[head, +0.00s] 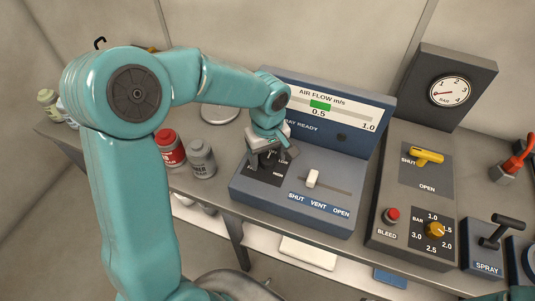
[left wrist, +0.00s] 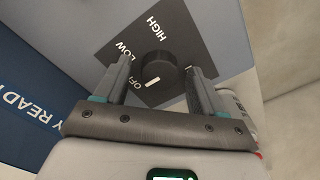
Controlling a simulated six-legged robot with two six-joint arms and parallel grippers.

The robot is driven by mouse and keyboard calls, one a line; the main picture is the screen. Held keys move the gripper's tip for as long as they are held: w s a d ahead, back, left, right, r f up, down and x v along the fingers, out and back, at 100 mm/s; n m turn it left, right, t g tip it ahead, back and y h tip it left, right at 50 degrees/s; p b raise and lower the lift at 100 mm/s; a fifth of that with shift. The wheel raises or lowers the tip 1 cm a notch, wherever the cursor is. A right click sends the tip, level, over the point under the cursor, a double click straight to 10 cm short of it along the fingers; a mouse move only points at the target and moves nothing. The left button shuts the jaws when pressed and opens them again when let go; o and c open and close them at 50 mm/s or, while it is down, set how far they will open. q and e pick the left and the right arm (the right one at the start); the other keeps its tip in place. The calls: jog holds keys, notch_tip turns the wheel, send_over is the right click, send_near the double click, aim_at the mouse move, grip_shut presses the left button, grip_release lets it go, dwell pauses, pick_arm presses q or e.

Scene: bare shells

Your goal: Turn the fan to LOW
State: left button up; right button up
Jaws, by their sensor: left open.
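The fan knob (left wrist: 162,74) is a round black knob on a dark plate (left wrist: 172,38) marked OFF, LOW and HIGH. Its white pointer line is towards OFF. My left gripper (left wrist: 157,68) is open, with one finger on each side of the knob; I cannot tell whether either finger touches it. In the head view my left gripper (head: 268,150) is over the left part of the blue-grey fan console (head: 300,222) and hides the knob. My right gripper is not in view.
An AIR FLOW display (head: 320,104) stands behind. A white slider (head: 312,178) marked SHUT, VENT, OPEN is right of the gripper. A red jar (head: 170,150) and a grey jar (head: 202,160) stand left. A grey console (head: 405,242) with a yellow handle (head: 428,156) is further right.

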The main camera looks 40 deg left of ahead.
pick_arm(q)
jog(key=shift+s+d+r, duration=0.1)
jog(key=shift+s, duration=0.05)
jog(key=c, duration=1.1)
jog(key=shift+o, duration=0.2)
jog(key=shift+m, duration=0.4)
jog(key=shift+m+b, duration=0.45)
jog(key=shift+m, duration=0.45)
jog(key=m, duration=0.2)
jog(key=shift+m+b, duration=0.3)
jog(key=m, duration=0.3)
jog(key=shift+m, duration=1.8)
